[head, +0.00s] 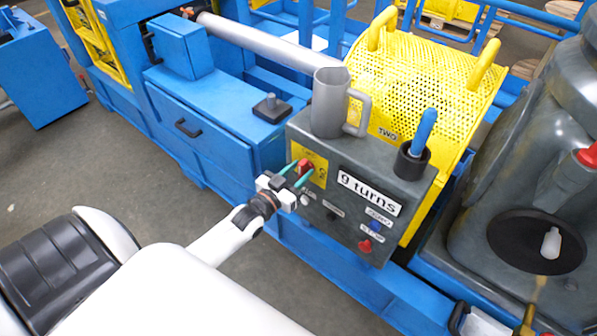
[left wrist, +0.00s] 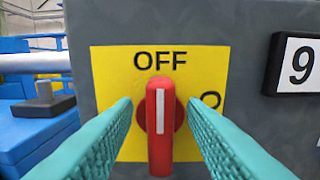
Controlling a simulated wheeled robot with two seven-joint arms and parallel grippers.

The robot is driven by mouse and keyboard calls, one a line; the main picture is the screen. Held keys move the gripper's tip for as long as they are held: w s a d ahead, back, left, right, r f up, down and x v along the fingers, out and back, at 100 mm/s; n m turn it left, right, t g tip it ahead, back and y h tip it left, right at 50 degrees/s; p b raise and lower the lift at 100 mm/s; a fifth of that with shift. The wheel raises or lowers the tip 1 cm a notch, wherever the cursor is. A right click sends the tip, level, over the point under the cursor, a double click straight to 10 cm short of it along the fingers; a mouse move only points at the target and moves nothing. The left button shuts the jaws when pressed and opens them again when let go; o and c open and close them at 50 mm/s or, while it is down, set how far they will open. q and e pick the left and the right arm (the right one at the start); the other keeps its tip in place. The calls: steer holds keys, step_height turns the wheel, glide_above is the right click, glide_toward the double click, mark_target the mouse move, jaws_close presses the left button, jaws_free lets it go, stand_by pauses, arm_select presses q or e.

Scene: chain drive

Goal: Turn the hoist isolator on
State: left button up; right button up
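The hoist isolator is a red rotary knob (left wrist: 160,125) on a yellow plate (left wrist: 108,75). Its white line stands upright and points at the word OFF. In the head view, the knob (head: 304,166) is on the upper left of the grey control box's front face. My left gripper (head: 294,173) is at the knob. In the left wrist view, its teal fingers (left wrist: 160,106) are spread on either side of the knob, with visible gaps. A second label at the plate's right is mostly hidden by a finger. My right gripper is not in view.
The grey control box (head: 345,222) also carries a "9 turns" sign (head: 369,193) and several buttons, including a red one (head: 365,246). A grey mug (head: 328,103) and a holder with a blue handle (head: 411,160) stand on top. A yellow mesh guard (head: 420,80) is behind.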

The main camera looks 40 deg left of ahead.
arm_select(q)
jaws_close()
steer(key=shift+m, duration=0.4)
steer(key=m+p, duration=0.1)
steer(key=m, duration=0.1)
steer(key=shift+d+m, duration=0.2)
steer(key=shift+m, duration=0.2)
steer(key=m, duration=0.2)
steer(key=m+p, duration=0.1)
steer(key=m, duration=0.1)
steer(key=shift+d+f+m, duration=0.15)
steer(key=shift+m, duration=0.15)
steer(key=m, duration=0.4)
steer(key=shift+d+f+b, duration=0.15)
steer(key=shift+f+b, duration=0.1)
steer(key=shift+b, duration=0.1)
steer(key=m, duration=0.2)
steer(key=m+b, duration=0.1)
steer(key=m, duration=0.2)
steer(key=shift+f+m, duration=0.2)
steer(key=shift+m, duration=0.4)
